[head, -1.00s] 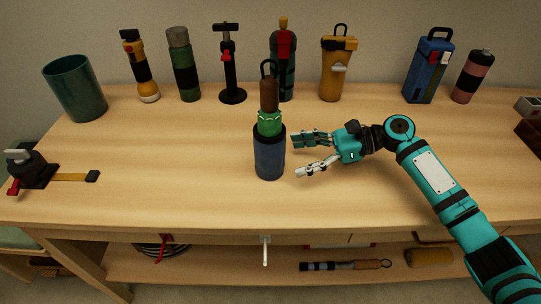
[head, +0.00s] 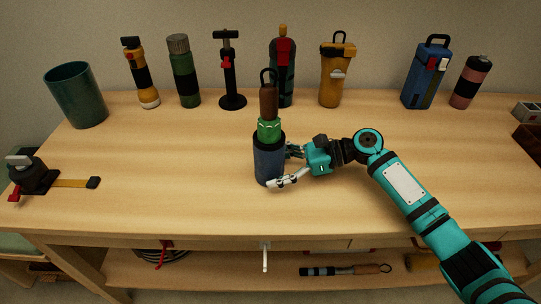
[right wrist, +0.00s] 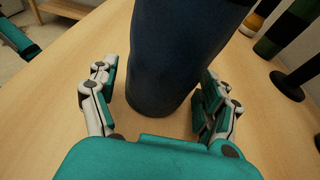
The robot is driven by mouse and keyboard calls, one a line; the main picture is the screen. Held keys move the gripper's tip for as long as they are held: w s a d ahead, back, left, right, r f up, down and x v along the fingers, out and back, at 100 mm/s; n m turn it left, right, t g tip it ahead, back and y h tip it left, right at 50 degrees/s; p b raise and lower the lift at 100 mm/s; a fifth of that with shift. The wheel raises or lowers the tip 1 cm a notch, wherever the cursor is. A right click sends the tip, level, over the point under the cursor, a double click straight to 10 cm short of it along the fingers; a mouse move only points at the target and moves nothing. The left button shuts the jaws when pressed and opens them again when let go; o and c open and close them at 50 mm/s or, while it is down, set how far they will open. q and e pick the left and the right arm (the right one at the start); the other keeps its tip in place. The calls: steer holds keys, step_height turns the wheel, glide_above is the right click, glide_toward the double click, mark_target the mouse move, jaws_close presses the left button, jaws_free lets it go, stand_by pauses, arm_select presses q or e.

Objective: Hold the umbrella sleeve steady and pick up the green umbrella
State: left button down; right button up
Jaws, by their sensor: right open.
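The umbrella sleeve (head: 268,164) is a dark blue cylinder with a black rim, upright on the wooden table. The green umbrella (head: 269,128) stands in it, with its green cloth, brown handle and dark loop above the rim. My right gripper (head: 280,168) is open at the right side of the sleeve, low near its base. In the right wrist view the sleeve (right wrist: 178,55) stands between the two open fingers (right wrist: 160,105), with a gap at the left finger; contact at the right finger is unclear. My left gripper is not in view.
A green cup (head: 76,97), a yellow flashlight (head: 140,75), a green bottle (head: 184,75), a black pump (head: 231,75) and other items line the back. A clamp with a strap (head: 35,175) is at the left. The table around the sleeve is clear.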

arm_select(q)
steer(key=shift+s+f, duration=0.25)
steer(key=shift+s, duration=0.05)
arm_select(e)
steer(key=shift+a, duration=0.2)
steer(key=c, duration=0.8)
